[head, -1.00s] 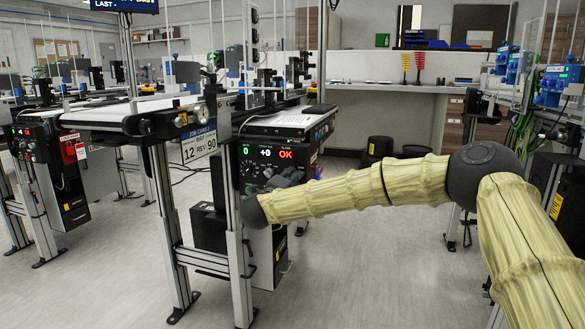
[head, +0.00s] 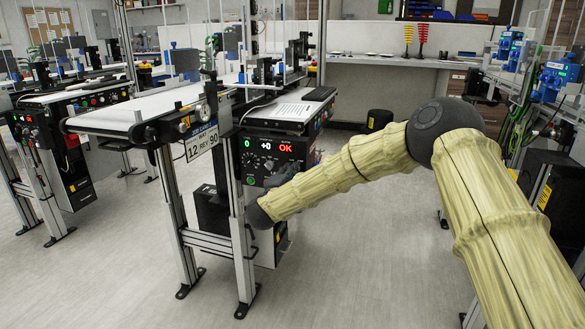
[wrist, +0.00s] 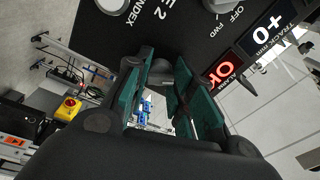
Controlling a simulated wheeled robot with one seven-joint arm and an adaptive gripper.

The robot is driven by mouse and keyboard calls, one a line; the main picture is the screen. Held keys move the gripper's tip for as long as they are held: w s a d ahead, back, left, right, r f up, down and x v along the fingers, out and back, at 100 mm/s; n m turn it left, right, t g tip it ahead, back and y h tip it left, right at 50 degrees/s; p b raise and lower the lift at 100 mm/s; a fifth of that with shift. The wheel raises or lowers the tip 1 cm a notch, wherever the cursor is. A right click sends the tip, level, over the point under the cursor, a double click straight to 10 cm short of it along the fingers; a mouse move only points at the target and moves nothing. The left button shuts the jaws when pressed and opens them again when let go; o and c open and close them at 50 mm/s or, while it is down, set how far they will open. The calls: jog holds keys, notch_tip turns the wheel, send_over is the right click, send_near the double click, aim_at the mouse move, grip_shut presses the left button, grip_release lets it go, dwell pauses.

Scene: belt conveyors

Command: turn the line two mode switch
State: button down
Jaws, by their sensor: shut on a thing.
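The black control panel (head: 262,160) hangs under the end of the middle conveyor, with a lit display reading 0, +0 and OK. In the wrist view the panel (wrist: 185,35) fills the top. A pale round knob (wrist: 112,5) shows near the word INDEX, and another knob (wrist: 217,5) near OFF and FWD; both are cut by the edge. My gripper (wrist: 165,60) has teal-padded fingers close to the panel. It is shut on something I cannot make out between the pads. In the head view my gripper (head: 283,176) is a dark shape at the panel front, partly hidden by my arm.
The floor in front is clear. A yellow box with a red knob (wrist: 69,108) shows in the wrist view.

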dwell(0.5)
jog(key=c, duration=1.2)
grip_release()
jog(key=shift+f, duration=0.1)
jog(key=shift+s, duration=0.1)
jog(key=v, duration=1.1)
jog(key=shift+s+a, duration=0.15)
jog(key=shift+s, duration=0.25)
